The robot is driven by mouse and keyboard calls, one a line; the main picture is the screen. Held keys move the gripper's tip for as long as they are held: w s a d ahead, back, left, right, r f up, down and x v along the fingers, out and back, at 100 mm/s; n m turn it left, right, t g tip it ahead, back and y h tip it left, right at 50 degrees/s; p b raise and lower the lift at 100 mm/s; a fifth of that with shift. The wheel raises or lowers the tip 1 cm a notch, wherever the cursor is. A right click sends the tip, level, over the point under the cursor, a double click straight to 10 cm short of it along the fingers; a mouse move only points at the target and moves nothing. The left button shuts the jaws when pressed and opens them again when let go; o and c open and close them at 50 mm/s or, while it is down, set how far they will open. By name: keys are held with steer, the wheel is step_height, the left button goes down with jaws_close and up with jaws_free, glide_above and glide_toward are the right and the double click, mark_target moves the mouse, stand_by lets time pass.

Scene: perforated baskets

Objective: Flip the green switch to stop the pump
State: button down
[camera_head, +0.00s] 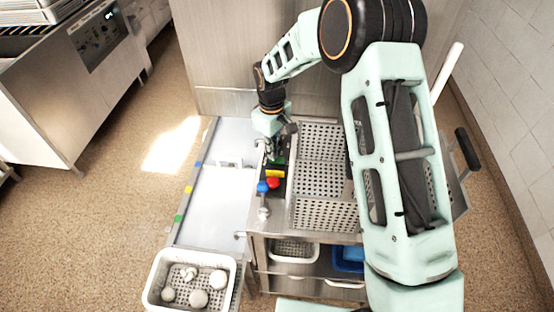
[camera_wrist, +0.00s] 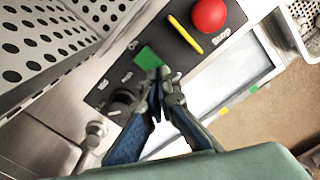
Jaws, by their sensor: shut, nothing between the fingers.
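The green switch (camera_wrist: 146,56) is a flat green square on a dark control panel (camera_wrist: 115,75). It shows in the wrist view just beyond my gripper (camera_wrist: 161,80). My gripper is shut with nothing in it. Its fingertips are at the near right edge of the green switch; I cannot tell whether they touch it. In the head view my gripper (camera_head: 269,146) is over the far end of the same panel, and the switch is mostly hidden there.
A yellow bar (camera_wrist: 184,34) and a red stop button (camera_wrist: 209,15) are beside the switch. A black knob (camera_wrist: 122,100) is on its other side. A perforated basket (camera_head: 322,178) stands right of the panel. A white tray (camera_head: 150,290) holds several pale round items.

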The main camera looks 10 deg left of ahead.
steer(key=shift+f, duration=0.4)
steer(key=shift+r, duration=0.1)
steer(key=shift+r+p, duration=1.8)
steer(key=shift+r, duration=1.7)
